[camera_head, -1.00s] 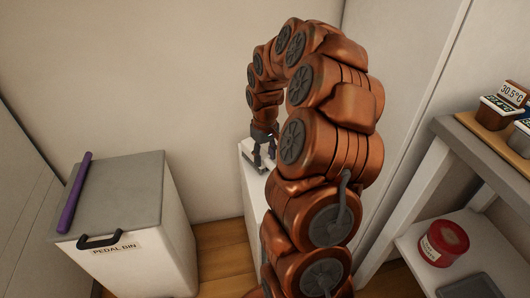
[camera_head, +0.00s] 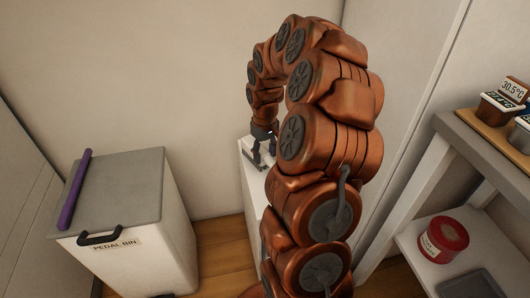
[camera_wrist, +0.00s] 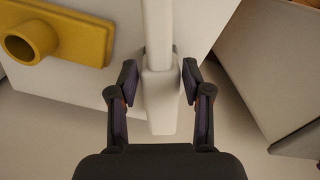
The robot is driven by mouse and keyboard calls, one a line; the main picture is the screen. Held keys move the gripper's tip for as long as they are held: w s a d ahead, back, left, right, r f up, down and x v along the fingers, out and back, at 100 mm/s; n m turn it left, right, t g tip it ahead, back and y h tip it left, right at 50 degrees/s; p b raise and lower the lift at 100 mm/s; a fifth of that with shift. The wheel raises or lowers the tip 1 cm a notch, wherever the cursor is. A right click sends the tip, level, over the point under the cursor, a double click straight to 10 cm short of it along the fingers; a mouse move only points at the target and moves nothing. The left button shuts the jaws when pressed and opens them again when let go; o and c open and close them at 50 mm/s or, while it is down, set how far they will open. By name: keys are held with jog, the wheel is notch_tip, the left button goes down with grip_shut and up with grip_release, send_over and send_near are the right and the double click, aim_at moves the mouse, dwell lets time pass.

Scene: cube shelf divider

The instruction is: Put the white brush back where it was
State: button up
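The white brush (camera_wrist: 160,100) runs up the middle of the wrist view, a narrow shaft that widens into a block near my fingers. In the head view, my gripper (camera_head: 264,158) points down over a white piece at the white unit (camera_head: 247,182), largely hidden by my arm. The brush's far end is outside the wrist view.
A yellow plate with a round hollow tube (camera_wrist: 38,40) lies left of the brush on a pale surface. A pedal bin (camera_head: 140,255) with a purple stick (camera_head: 75,190) stands left. A shelf unit (camera_head: 450,130) with a red tin (camera_head: 444,240) stands right.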

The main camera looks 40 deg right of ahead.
aim_at(265, 154)
jog(key=shift+o, duration=0.2)
jog(key=o, duration=0.5)
jog(key=shift+o, duration=0.2)
jog(key=shift+r, duration=0.1)
jog(key=shift+r+p, duration=1.55)
jog(key=shift+r, duration=1.85)
